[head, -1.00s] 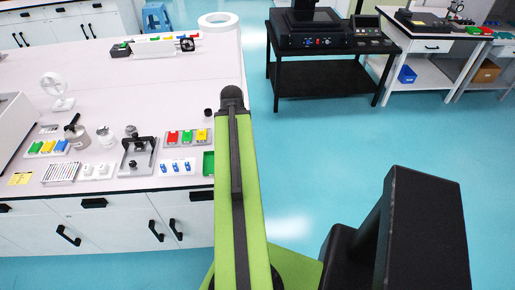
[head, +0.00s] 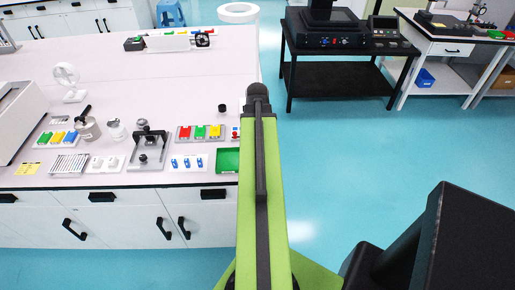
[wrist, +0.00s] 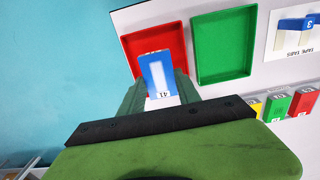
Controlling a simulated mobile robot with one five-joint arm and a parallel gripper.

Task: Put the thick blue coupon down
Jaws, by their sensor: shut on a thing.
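The blue coupon (wrist: 158,74), with a white stripe and a white numbered end, is held between the fingers of my gripper (wrist: 161,86) in the wrist view. It shows in front of a red tray (wrist: 174,34), overlapping the tray's lower left part. I cannot tell how high it is above the tray. A green tray (wrist: 223,72) lies just right of the red one, and it also shows in the head view (head: 227,161). In the head view my arm hides the gripper, the coupon and the red tray.
A white card with several small blue pieces (head: 187,162) lies left of the green tray in the head view. A rack of coloured blocks (head: 200,132) and a clamp-like fixture (head: 149,148) stand nearby. Blue floor borders the bench on the right.

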